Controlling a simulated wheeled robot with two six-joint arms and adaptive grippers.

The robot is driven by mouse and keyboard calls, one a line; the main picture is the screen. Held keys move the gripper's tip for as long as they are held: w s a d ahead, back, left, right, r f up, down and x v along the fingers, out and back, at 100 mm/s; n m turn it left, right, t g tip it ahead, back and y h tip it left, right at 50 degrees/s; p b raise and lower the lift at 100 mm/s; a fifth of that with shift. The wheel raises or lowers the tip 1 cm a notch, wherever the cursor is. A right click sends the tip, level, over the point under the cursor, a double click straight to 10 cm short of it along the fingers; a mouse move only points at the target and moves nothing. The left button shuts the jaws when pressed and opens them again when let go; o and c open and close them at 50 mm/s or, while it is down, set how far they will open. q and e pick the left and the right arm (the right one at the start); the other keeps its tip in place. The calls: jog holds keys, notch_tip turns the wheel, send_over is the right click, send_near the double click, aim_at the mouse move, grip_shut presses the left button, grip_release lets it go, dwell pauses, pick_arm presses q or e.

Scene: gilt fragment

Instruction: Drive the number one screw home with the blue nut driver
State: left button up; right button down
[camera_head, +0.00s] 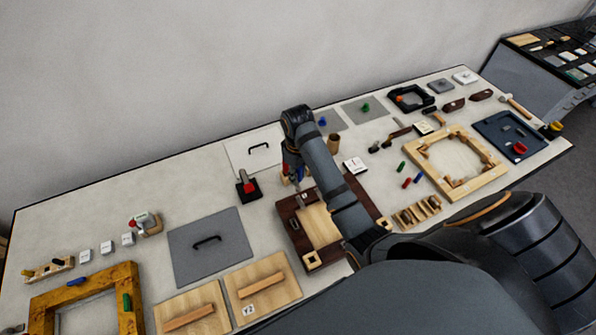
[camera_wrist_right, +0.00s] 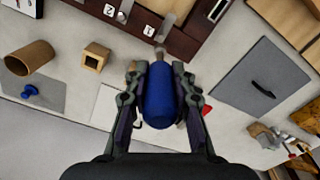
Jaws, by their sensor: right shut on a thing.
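My right gripper (camera_head: 294,172) is over the back edge of a dark wooden frame (camera_head: 295,232) with a pale panel. The right wrist view shows it (camera_wrist_right: 158,85) shut on the blue handle of the nut driver (camera_wrist_right: 160,100). The driver's metal shaft points at the dark frame (camera_wrist_right: 188,45), beside the white label 1 (camera_wrist_right: 149,31). A metal piece (camera_wrist_right: 167,22) lies in line with the shaft; I cannot tell whether the tip is seated on a screw. A second label (camera_wrist_right: 108,10) is to the left, with a metal screw (camera_wrist_right: 125,8) beside it. My left gripper is not in view.
A grey panel with a black handle (camera_head: 208,250) lies left of the frame. A red-topped black item (camera_head: 247,187) stands near the gripper. A brown cup (camera_head: 333,143) is behind the frame. A pale square wooden frame (camera_head: 485,178) lies to the right.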

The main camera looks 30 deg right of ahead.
aim_at(298, 188)
jog(key=shift+s+f, duration=0.35)
jog(key=shift+f, duration=0.1)
jog(key=shift+w+f, duration=0.25)
jog(key=shift+f, duration=0.9)
jog(key=shift+s+f, duration=0.15)
jog(key=shift+f, duration=0.05)
jog(key=shift+f, duration=0.5)
dwell(1.0)
jog(key=shift+r, duration=2.5)
